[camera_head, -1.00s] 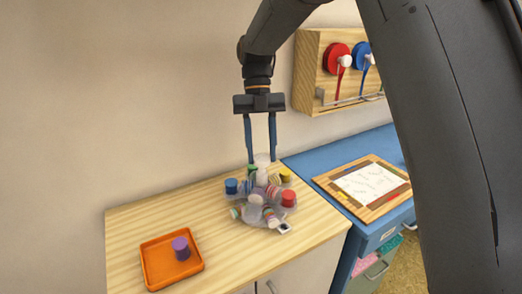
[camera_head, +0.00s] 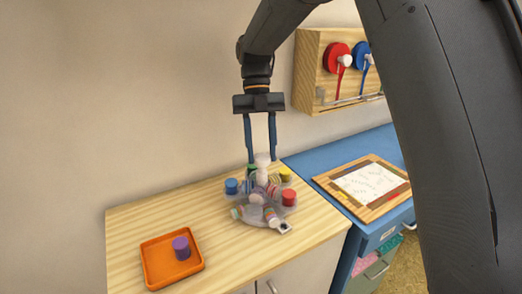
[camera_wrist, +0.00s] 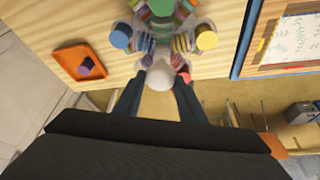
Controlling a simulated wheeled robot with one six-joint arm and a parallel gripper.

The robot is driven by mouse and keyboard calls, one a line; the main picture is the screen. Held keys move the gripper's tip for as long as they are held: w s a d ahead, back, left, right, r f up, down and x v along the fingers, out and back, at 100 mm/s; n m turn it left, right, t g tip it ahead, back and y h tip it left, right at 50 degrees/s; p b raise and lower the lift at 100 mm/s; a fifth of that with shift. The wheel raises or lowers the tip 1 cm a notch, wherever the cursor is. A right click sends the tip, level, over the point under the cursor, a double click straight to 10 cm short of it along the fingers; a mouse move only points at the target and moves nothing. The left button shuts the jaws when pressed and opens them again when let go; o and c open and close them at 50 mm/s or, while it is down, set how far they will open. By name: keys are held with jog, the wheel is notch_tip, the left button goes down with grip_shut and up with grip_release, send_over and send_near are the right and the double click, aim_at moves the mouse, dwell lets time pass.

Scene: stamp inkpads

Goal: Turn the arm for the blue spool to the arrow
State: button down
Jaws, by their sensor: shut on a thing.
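My gripper (camera_head: 260,159) reaches down from above with its two blue fingers on either side of a pale round knob (camera_head: 262,159). It is shut on that knob, which also shows between the fingers in the wrist view (camera_wrist: 160,77). The knob stands over a pale round stand on the wooden top. The blue spool (camera_head: 231,187) stands at the stand's left edge and shows at upper left in the wrist view (camera_wrist: 121,36). Striped arms (camera_head: 270,213) spread out below the knob; which belongs to blue I cannot tell. A small white tag with a dark mark (camera_head: 284,228) is at the front; its arrow is too small to make out.
Red (camera_head: 289,198), yellow (camera_head: 286,174) and green (camera_head: 252,169) spools stand around the stand. An orange tray (camera_head: 150,262) with a purple spool (camera_head: 181,248) is at front left. A framed sheet (camera_head: 365,184) lies on the blue cabinet at right. Bare wood separates tray and stand.

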jog(key=shift+s+f, duration=0.1)
jog(key=c, duration=1.2)
grip_release()
jog(key=shift+o, duration=0.2)
jog(key=b+v, duration=0.1)
jog(key=v, duration=0.7)
jog(key=shift+c, duration=0.5)
